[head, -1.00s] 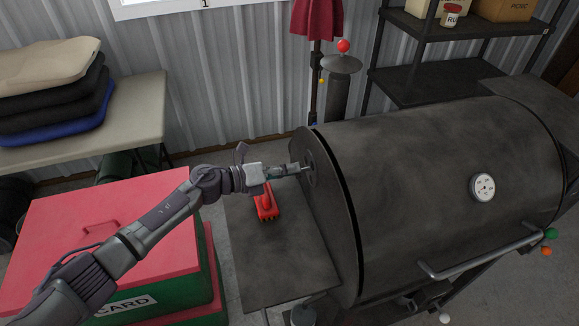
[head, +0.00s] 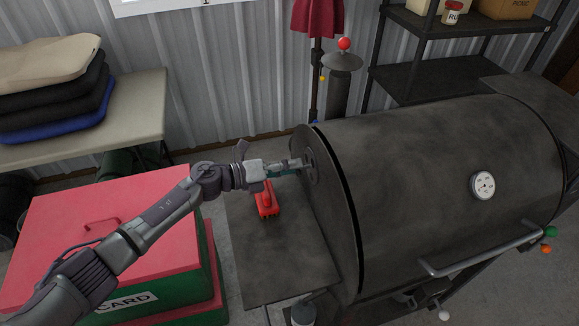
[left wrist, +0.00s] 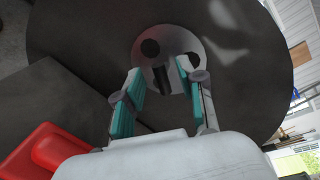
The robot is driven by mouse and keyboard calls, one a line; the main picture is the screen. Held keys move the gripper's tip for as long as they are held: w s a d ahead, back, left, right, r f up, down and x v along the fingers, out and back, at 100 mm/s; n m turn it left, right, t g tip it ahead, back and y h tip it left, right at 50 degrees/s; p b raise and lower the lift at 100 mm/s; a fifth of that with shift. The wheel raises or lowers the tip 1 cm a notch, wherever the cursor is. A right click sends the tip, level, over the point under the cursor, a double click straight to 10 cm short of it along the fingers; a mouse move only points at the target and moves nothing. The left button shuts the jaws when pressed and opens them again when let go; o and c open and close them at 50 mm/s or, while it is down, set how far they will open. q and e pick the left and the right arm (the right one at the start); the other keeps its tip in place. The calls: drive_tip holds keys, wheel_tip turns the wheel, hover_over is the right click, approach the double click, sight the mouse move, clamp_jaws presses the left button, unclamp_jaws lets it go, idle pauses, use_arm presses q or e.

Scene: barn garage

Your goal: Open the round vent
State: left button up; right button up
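The round vent (left wrist: 172,42) is a grey disc on the dark end wall of the barrel grill (head: 430,180). Dark round patches and a short dark tab (left wrist: 161,79) show on it in the left wrist view. In the head view the vent (head: 313,172) is seen nearly edge-on. My left gripper (left wrist: 161,80) is open, with teal-padded fingers pointing at the vent. The tab appears between the fingertips; I cannot tell whether they touch it. In the head view the left gripper (head: 303,164) is at the end wall. My right gripper is not in view.
A red brush (head: 267,200) lies on the grill's side shelf (head: 275,265), below my left gripper. A red-lidded green box (head: 60,215) is at the left, under my arm. A table (head: 140,110) with folded cloths is behind. The lid handle (head: 480,252) projects at the front.

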use_arm(q)
drive_tip(key=shift+a, duration=0.1)
drive_tip(key=v, duration=1.2)
drive_tip(key=shift+w, duration=0.1)
